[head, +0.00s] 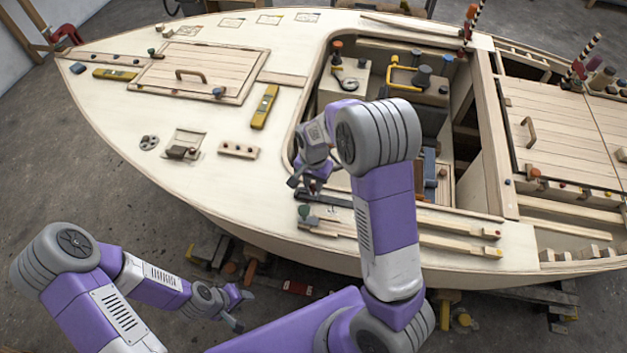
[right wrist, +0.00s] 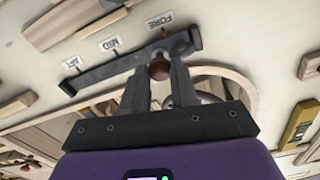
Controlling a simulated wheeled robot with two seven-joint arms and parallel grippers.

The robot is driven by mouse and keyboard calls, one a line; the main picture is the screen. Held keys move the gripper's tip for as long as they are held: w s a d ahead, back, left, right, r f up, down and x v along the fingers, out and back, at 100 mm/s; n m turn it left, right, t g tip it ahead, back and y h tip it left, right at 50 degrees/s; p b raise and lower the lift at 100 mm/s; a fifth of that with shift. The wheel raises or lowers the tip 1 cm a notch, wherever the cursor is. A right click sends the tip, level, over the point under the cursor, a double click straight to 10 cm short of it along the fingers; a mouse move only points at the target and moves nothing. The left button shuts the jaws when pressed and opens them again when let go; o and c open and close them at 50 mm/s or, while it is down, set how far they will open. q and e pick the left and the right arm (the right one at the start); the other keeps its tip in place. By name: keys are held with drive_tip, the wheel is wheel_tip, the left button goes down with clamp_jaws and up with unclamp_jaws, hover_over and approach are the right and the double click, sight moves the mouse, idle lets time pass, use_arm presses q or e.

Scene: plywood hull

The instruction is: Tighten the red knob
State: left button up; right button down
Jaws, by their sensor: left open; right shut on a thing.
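The red knob (right wrist: 159,70) shows in the right wrist view as a dull red ball between my right fingertips. It sits at a dark slotted bar (right wrist: 105,73) marked FORE, MID and AFT, near the FORE end. My right gripper (right wrist: 160,88) is shut on the knob. In the head view my right gripper (head: 307,187) is over the near deck edge beside the cockpit, and I cannot make out the knob there. The dark bar (head: 335,201) partly shows. My left gripper (head: 240,308) is open and empty, low outside the hull, well away from the knob.
The cockpit opening (head: 440,150) lies just behind and right of my right gripper. Wooden rails (head: 455,242) run along the near deck edge. A yellow level (head: 264,107) and a peg block (head: 238,151) sit on the foredeck. Blocks and tools lie on the floor below the hull.

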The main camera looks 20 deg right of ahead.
sight(313, 186)
drive_tip(key=shift+w+r, duration=0.15)
idle(0.4)
drive_tip(key=c, duration=0.9)
unclamp_jaws()
drive_tip(key=shift+o, duration=0.2)
wheel_tip(313, 186, up, 8)
drive_tip(key=shift+f+p, duration=0.2)
drive_tip(key=shift+p, duration=0.6)
drive_tip(key=shift+f, duration=0.1)
